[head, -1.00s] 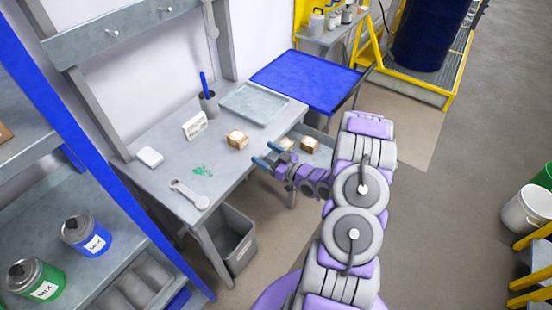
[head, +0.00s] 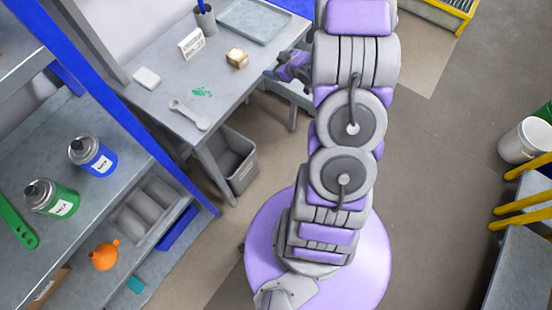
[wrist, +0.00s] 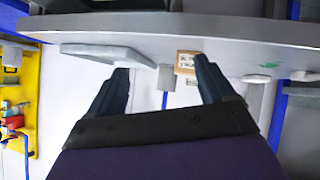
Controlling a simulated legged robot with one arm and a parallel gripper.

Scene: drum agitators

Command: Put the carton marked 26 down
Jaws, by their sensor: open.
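A small tan carton (head: 237,58) with a white top sits on the grey workbench (head: 165,95) near its front edge. A carton with a pale label (wrist: 186,63) also shows in the wrist view, beside one finger; its marking is too small to read. My gripper (wrist: 163,76) is open, with its two dark fingers spread and nothing held between them. In the head view my gripper (head: 272,74) is just right of the carton and apart from it, partly hidden by my arm. An open drawer (head: 290,93) under the bench is mostly hidden behind my arm.
A white sign (head: 191,44), a pen cup (head: 205,18), a grey tray (head: 255,20), a white block (head: 146,78) and a wrench (head: 190,113) lie on the bench. A grey bin (head: 236,165) stands below. Shelving with a blue post (head: 150,140) is at left.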

